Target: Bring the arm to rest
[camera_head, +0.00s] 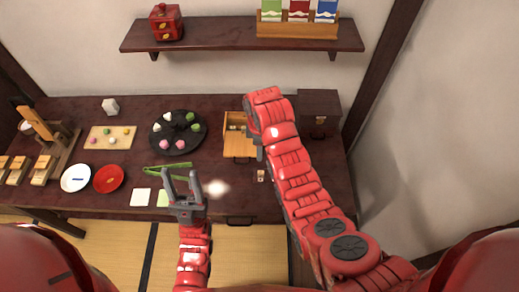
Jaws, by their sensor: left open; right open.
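My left arm (194,258) reaches up from the bottom of the view. Its grey gripper (181,178) is open and empty, with its fingers apart in front of the table's front part, close to a green tong-like thing (166,170). My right arm (299,183) is stretched out from the lower right over the table and bends down at its far end. My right gripper (259,150) shows only in a small part beside the open wooden box. The rest of it is hidden by the arm, and I see nothing held in it.
A dark table (220,207) carries a black round plate (178,148) with several sweets, a wooden board (98,145), white and red dishes (108,179), an open wooden box (237,148) and a dark box (319,110). A shelf (215,44) hangs above.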

